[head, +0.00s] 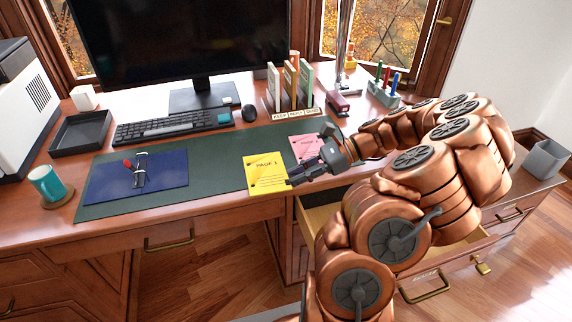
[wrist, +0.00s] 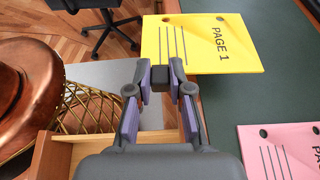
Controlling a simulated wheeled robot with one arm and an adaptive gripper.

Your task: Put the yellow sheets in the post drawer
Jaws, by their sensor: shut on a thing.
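The yellow sheet marked PAGE 1 (head: 266,171) lies level at the desk's front edge, partly over the green mat; it also shows in the wrist view (wrist: 205,42). Whether several sheets are stacked cannot be told. My gripper (head: 292,181) is shut on the yellow sheet's near right edge; its fingertips show in the wrist view (wrist: 166,76). A drawer (head: 320,216) stands open below and right of the sheet, with a pale wood inside and a brass handle. My arm hides much of it, and its label is too small to read. Its wooden edge shows in the wrist view (wrist: 58,150).
A pink sheet (head: 307,146) lies right behind my gripper on the green mat (head: 215,162). A blue folder (head: 165,172), mug (head: 46,183), keyboard (head: 165,127) and black tray (head: 80,133) are left. A brass lattice basket (wrist: 85,110) stands beside the drawer.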

